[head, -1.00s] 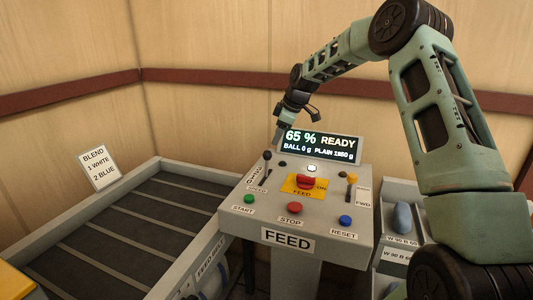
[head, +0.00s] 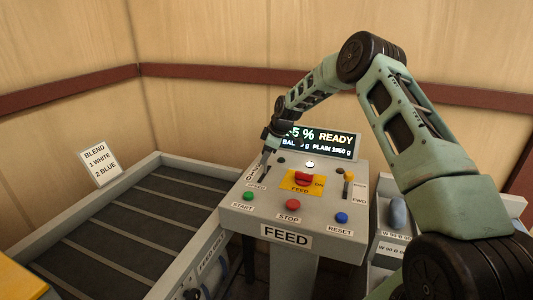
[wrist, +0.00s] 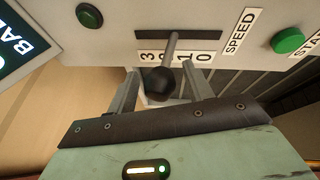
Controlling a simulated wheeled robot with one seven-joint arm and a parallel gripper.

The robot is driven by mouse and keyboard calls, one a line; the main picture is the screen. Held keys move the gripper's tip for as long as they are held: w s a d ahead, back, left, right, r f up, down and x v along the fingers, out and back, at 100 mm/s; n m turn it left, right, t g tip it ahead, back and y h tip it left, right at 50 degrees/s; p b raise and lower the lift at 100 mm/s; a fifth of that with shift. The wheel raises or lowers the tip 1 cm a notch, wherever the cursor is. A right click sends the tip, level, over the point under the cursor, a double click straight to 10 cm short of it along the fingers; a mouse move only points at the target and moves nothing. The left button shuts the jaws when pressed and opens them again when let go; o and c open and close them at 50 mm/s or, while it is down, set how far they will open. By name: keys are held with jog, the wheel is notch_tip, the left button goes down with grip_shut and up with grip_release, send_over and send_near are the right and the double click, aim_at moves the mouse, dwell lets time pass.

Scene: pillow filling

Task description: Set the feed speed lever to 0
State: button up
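The feed speed lever (wrist: 172,48) shows in the wrist view as a grey shaft with a round black knob (wrist: 160,85). Its shaft stands in a dark slot beside a scale (wrist: 188,58) where 3, 1 and 0 are readable; the shaft covers the mark between 3 and 1. My gripper (wrist: 162,88) is open, with one finger on each side of the knob and visible gaps. In the head view my gripper (head: 266,152) is at the left back of the control panel (head: 250,212) and hides most of the lever.
The panel also carries a green start button (head: 248,196), a red stop button (head: 293,204), a blue reset button (head: 341,218), a red feed switch (head: 303,180) and a yellow lever (head: 348,176). A slatted bed (head: 120,225) lies left.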

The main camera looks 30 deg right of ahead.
grip_shut()
jog(key=shift+b, duration=0.3)
jog(key=b, duration=0.2)
jog(key=s+a+t+h+b, duration=0.1)
jog(key=b, duration=0.2)
jog(key=shift+s+a+f+n, duration=0.1)
jog(key=shift+a+f+n, duration=0.2)
jog(key=shift+f, duration=0.05)
jog(key=h+b, duration=0.1)
jog(key=b, duration=0.1)
jog(key=s+a+t+h+b, duration=0.1)
jog(key=b, duration=0.1)
jog(key=shift+s+a+t, duration=0.1)
jog(key=shift+a+t, duration=0.2)
jog(key=shift+s+a+b, duration=0.5)
jog(key=shift+a+b, duration=0.05)
jog(key=shift+b, duration=0.2)
jog(key=shift+s+a+f+b, duration=0.45)
jog(key=shift+s+a+b, duration=0.15)
jog(key=shift+a, duration=0.1)
jog(key=shift+f, duration=0.1)
